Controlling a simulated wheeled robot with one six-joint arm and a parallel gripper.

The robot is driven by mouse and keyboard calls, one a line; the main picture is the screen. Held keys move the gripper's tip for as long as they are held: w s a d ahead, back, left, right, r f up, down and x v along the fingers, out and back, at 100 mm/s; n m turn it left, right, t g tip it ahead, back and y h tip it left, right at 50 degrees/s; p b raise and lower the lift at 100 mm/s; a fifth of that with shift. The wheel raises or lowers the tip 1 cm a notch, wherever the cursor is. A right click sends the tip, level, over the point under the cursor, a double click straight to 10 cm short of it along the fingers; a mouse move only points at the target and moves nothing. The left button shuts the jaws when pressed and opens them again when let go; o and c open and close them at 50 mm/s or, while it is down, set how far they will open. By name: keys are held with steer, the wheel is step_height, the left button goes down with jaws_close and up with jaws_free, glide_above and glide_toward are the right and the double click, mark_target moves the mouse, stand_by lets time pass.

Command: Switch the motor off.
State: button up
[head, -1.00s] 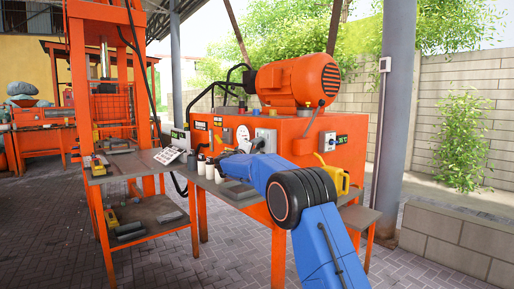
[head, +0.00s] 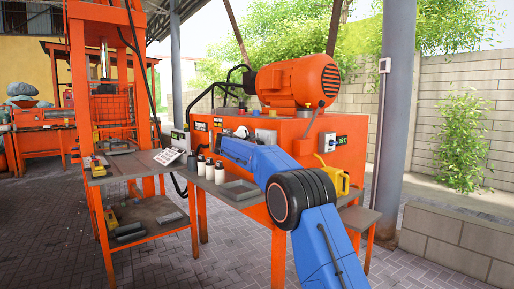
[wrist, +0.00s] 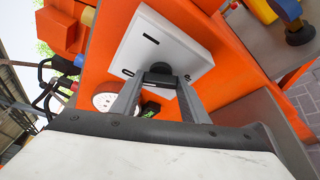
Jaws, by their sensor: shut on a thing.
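The orange motor (head: 299,82) sits on top of the orange cabinet (head: 318,128). A pale switch box (wrist: 150,42) with a black knob (wrist: 160,73) is on the cabinet's orange face and fills the upper middle of the wrist view. My gripper (wrist: 160,78) has its two grey fingers either side of the knob and is shut on it. The fingertips partly hide the knob, and its pointer is not clear.
A round white gauge (wrist: 104,101) and a small green display (wrist: 151,108) are close to my fingers.

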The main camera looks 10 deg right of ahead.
steer(key=shift+a+n+g, duration=0.1)
steer(key=shift+n+g, duration=0.2)
steer(key=shift+n, duration=0.3)
steer(key=o, duration=1.1)
steer(key=shift+c, duration=0.2)
steer(key=v, duration=1.7)
steer(key=shift+s+a, duration=0.1)
steer(key=shift+a, duration=0.05)
